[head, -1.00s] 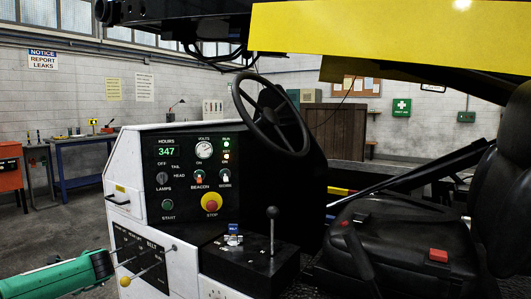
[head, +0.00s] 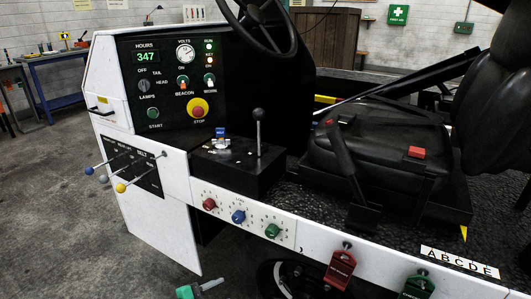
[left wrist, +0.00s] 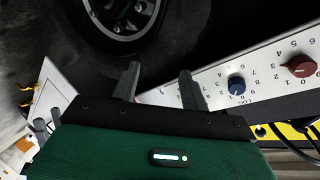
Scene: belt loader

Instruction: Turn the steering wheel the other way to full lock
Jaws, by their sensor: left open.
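The black steering wheel (head: 268,46) stands tilted on its column behind the dashboard in the head view. Its top is cut off by the picture edge. My left gripper (head: 208,285) shows only in part at the bottom of the head view, low in front of the loader's side and well apart from the steering wheel. In the left wrist view my left gripper (left wrist: 158,70) has its two fingers spread with nothing held between them. The steering wheel is not seen in that view. My right gripper is not in view.
The dashboard (head: 120,90) with a stop button (head: 198,108), a black lever (head: 259,130) and the seat (head: 375,140) surround the wheel. Lever knobs (head: 121,187), a dial panel (head: 270,215) and red (head: 340,268) and green (head: 418,286) latches line the near side. A tyre (left wrist: 100,50) lies below.

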